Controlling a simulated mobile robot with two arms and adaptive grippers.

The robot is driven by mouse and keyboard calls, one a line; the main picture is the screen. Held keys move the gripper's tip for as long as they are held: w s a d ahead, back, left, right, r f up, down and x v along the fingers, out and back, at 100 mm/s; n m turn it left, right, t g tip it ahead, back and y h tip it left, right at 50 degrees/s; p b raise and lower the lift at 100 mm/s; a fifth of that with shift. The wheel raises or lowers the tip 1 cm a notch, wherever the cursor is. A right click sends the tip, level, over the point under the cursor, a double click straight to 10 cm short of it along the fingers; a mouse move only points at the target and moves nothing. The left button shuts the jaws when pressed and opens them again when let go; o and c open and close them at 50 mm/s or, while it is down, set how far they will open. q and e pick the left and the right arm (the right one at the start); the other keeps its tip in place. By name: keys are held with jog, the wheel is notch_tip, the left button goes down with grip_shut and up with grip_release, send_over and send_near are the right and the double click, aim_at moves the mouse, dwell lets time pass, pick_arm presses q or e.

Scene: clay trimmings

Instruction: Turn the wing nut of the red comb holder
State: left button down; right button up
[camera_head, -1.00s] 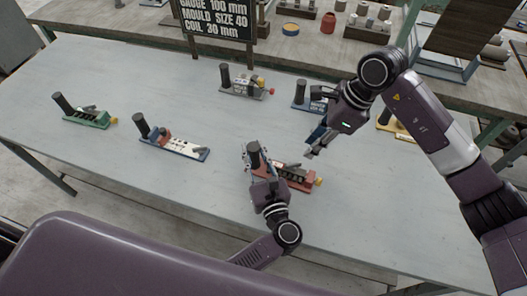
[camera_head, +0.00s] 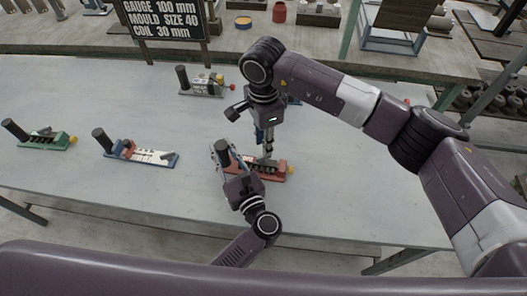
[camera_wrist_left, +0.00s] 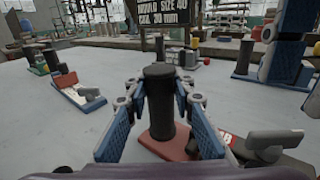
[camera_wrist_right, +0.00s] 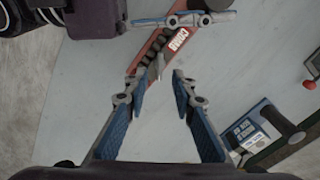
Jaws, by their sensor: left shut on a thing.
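The grey wing nut (camera_wrist_right: 157,66) stands on the holder and also shows in the left wrist view (camera_wrist_left: 272,140). My right gripper (camera_wrist_right: 152,88) points down above the holder. It is open, with the wing nut seen between and just beyond its fingertips; contact cannot be told.
A green holder (camera_head: 43,141) and a blue-based holder with a white plate (camera_head: 150,155) stand to the left. A grey holder with a red knob (camera_head: 205,86) stands behind. A black sign (camera_head: 165,20) stands at the far edge. Bare table lies at the right front.

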notch_tip(320, 180, down, 5)
jog(key=shift+f, duration=0.1)
dwell(0.3)
grip_shut()
